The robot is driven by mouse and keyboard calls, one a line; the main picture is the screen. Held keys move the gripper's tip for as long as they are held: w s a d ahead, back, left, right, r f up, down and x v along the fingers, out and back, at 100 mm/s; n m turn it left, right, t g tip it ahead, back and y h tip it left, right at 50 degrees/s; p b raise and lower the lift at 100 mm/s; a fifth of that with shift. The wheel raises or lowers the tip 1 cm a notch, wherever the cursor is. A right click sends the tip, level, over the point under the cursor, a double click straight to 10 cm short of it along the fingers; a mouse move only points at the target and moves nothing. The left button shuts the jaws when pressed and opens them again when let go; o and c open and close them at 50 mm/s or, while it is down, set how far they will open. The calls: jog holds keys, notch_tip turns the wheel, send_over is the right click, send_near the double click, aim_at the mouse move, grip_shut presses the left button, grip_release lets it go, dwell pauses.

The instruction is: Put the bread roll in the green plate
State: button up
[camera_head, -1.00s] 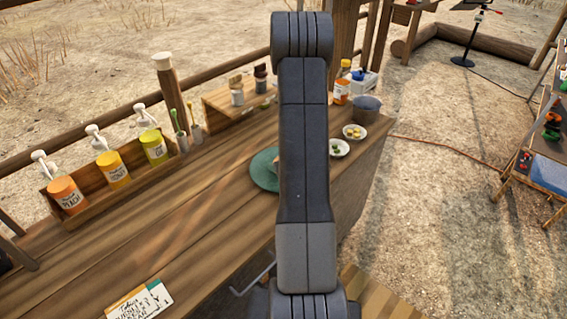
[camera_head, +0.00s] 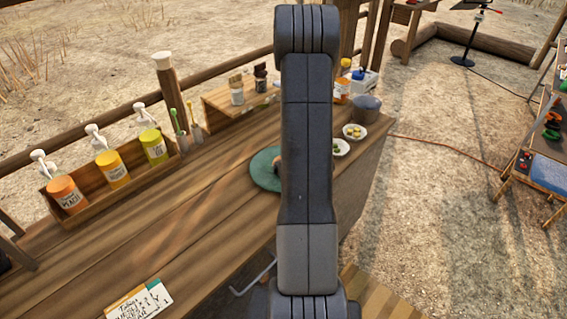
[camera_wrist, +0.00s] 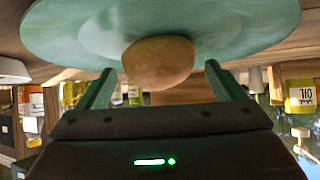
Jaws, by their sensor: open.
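The green plate (camera_head: 263,172) lies on the wooden counter, partly hidden behind my arm in the head view. The brown bread roll (camera_head: 279,164) shows as a sliver over the plate beside my arm. The wrist view is upside down. There the green plate (camera_wrist: 240,22) fills the top, and the round bread roll (camera_wrist: 158,62) overlaps its middle and appears to rest on it. My gripper (camera_wrist: 160,72) is open, its two fingers apart on either side of the roll with gaps visible. In the head view my gripper is hidden behind my arm.
A wooden rack (camera_head: 120,180) of several pump bottles stands at the left back. A card (camera_head: 138,300) lies at the front. The counter's left middle is clear.

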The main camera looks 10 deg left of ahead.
jog(key=v, duration=1)
jog(key=shift+s+r, duration=0.1)
jog(key=shift+s, duration=0.05)
